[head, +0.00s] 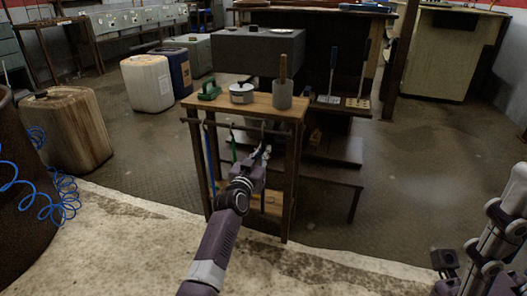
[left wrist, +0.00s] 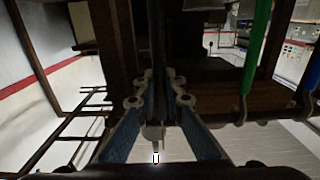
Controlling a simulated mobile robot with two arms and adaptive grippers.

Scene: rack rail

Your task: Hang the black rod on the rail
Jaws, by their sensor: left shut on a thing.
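The wooden stand (head: 255,104) has a dark rail (head: 222,124) along its front. A blue rod (head: 210,155) and a green rod (head: 233,148) hang from the rail at its left part. They also show at the right of the left wrist view, the green rod (left wrist: 257,45) nearer. My left gripper (head: 262,153) is at the stand's front, right of the green rod. It is shut on the black rod (left wrist: 158,35), which runs between its fingers. Whether the black rod's top end touches the rail cannot be told. My right gripper (head: 447,264) shows only partly at lower right.
On the stand's top are a green object (head: 210,90), a metal pot (head: 242,93) and a grey cup (head: 283,94) with a wooden handle. A dark shelf (head: 335,150) with brushes stands behind at right. Canisters (head: 148,82) stand at left. Floor at right is clear.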

